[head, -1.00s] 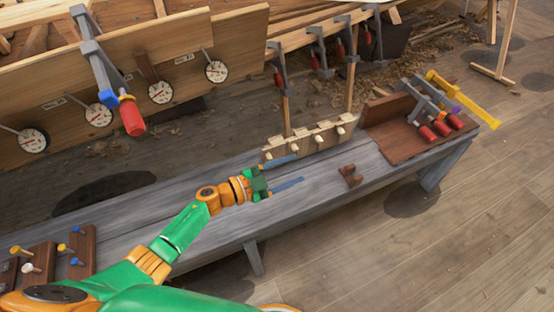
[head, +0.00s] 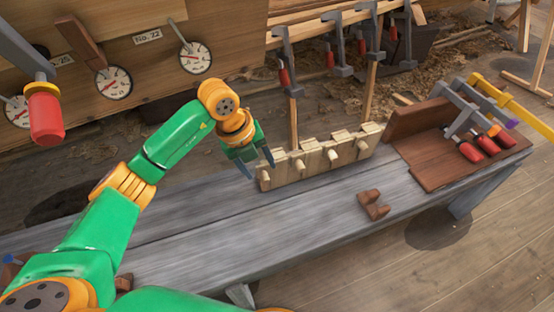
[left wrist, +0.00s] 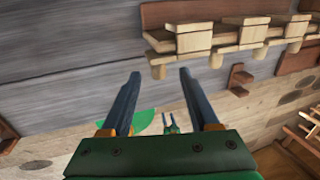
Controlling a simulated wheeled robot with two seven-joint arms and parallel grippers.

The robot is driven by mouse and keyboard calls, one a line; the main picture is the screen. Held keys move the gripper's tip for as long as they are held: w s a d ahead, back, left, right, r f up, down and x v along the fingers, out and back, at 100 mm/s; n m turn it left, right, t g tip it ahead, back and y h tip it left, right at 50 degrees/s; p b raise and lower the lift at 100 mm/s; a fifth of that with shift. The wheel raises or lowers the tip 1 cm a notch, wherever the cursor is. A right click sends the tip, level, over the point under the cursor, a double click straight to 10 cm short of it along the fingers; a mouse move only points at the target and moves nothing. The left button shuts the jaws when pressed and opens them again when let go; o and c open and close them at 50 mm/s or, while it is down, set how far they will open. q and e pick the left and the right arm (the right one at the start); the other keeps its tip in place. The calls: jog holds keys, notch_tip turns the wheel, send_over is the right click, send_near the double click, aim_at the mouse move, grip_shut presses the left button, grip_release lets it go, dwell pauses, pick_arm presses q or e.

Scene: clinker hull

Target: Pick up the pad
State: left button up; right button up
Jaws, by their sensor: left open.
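A pale wooden rack (head: 318,160) with several round pegs stands at the back edge of the grey bench. Several small pale wooden pieces lie along its top; I cannot tell for sure which thing is the pad. My left gripper (head: 259,170) is open and tilted downward, at or just in front of the rack's left end. In the left wrist view its two dark fingers (left wrist: 160,72) are spread, with nothing between them. The rack (left wrist: 230,38) lies beyond the fingertips there, towards the top right. A small green shape with two prongs low in that view may be my right gripper (left wrist: 171,125).
A small brown notched block (head: 373,204) sits on the grey bench (head: 220,232) right of the gripper. A brown tray (head: 440,160) with red-handled clamps is at the bench's right end. The plank hull with dial gauges (head: 195,58) is behind my left arm. The bench's middle is clear.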

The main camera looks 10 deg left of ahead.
aim_at(263, 175)
pick_arm(q)
jog(key=b+x, duration=0.1)
jog(key=x, duration=0.4)
jog(key=shift+f, duration=0.3)
jog(key=shift+s+r, duration=0.1)
grip_shut()
